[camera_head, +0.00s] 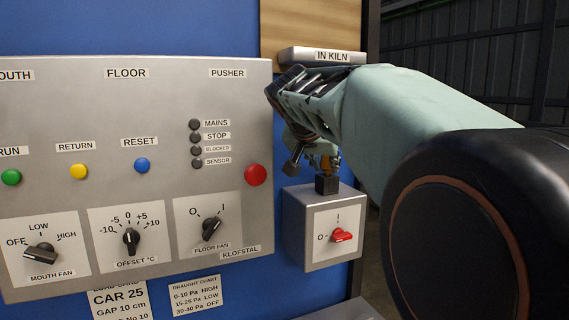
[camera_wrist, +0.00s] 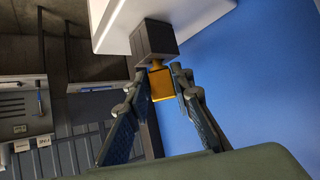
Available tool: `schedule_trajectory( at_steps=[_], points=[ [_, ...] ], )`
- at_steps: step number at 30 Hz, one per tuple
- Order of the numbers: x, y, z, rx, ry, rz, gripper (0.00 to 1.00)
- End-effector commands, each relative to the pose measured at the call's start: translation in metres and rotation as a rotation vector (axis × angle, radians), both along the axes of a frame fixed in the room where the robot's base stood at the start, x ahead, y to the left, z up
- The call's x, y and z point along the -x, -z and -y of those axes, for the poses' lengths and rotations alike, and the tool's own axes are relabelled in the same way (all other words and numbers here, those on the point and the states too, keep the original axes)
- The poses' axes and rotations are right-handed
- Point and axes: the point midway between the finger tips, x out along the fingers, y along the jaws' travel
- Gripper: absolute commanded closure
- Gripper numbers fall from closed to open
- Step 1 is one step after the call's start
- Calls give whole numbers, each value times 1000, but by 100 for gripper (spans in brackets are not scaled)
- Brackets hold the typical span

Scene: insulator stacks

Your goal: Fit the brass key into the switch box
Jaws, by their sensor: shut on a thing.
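My gripper (camera_head: 313,163) is above the block, shut on the brass key (camera_wrist: 162,86), whose body lies between the fingertips (camera_wrist: 161,78). The key's narrow neck meets the block's end; how deep it sits is hidden. In the head view the key is mostly covered.
The large grey control panel (camera_head: 100,190) with knobs and buttons is close on the left, its red button (camera_head: 255,175) near the box. The IN KILN housing (camera_head: 322,56) is above my gripper. Blue wall (camera_wrist: 250,100) lies beside the fingers.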

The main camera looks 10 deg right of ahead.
Motion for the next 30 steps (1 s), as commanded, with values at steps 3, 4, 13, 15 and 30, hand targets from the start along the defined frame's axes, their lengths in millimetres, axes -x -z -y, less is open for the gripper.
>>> schedule_trajectory(
  at_steps=[3,4,13,15,30],
  points=[
    [0,4,0,1,0,1,100],
    [0,5,0,1,0,1,100],
    [0,11,0,0,0,0,100],
    [0,11,0,-1,0,-1,100],
    [0,13,0,-2,0,-5,58]
  ],
)
